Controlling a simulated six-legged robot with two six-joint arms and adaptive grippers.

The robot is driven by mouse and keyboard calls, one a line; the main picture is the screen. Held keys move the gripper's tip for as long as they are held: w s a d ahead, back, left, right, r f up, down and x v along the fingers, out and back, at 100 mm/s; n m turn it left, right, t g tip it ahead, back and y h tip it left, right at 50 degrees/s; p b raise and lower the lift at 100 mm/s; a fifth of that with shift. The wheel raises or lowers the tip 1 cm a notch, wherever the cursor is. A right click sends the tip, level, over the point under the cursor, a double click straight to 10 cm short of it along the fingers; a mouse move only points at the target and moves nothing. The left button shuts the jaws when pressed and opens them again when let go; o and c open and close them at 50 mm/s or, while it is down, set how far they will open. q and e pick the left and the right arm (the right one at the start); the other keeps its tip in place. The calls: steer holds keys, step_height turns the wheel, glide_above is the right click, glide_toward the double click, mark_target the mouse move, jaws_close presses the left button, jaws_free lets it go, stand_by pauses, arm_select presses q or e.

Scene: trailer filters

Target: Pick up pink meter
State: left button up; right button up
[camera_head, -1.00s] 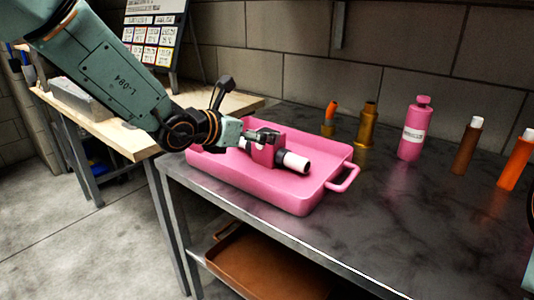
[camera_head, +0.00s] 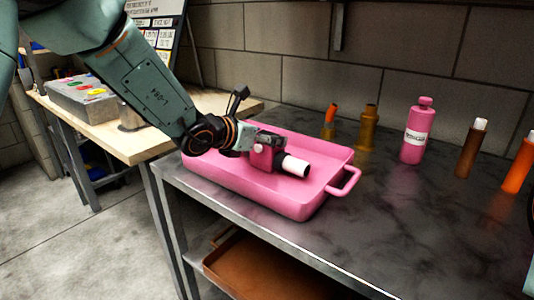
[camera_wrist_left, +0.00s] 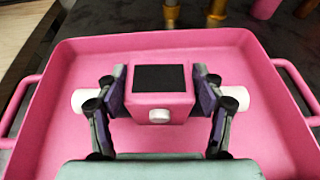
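The pink meter (camera_head: 262,157) is a boxy body with white pipe ends, lying in the pink tray (camera_head: 300,208). In the left wrist view, the meter (camera_wrist_left: 160,101) shows a dark square face and a small white knob, with a white end to each side. My left gripper (camera_head: 266,141) is down over the meter. Its two fingers stand on either side of the body in the wrist view (camera_wrist_left: 160,92). The pads are very close to the meter's sides; whether they press on it is not clear. My right gripper is not in view.
Behind the tray stand a gold and orange bottle (camera_head: 329,121), a gold bottle (camera_head: 368,128), a pink bottle (camera_head: 416,133), a brown bottle (camera_head: 469,151) and an orange bottle (camera_head: 518,165). The dark table (camera_head: 400,220) is clear right of the tray. A brown tray (camera_head: 262,270) lies below.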

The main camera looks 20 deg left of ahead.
arm_select(q)
steer(key=shift+w, duration=0.1)
steer(key=c, duration=0.8)
step_height(320, 180, up, 10)
steer(key=p, duration=0.3)
steer(key=shift+p, duration=0.35)
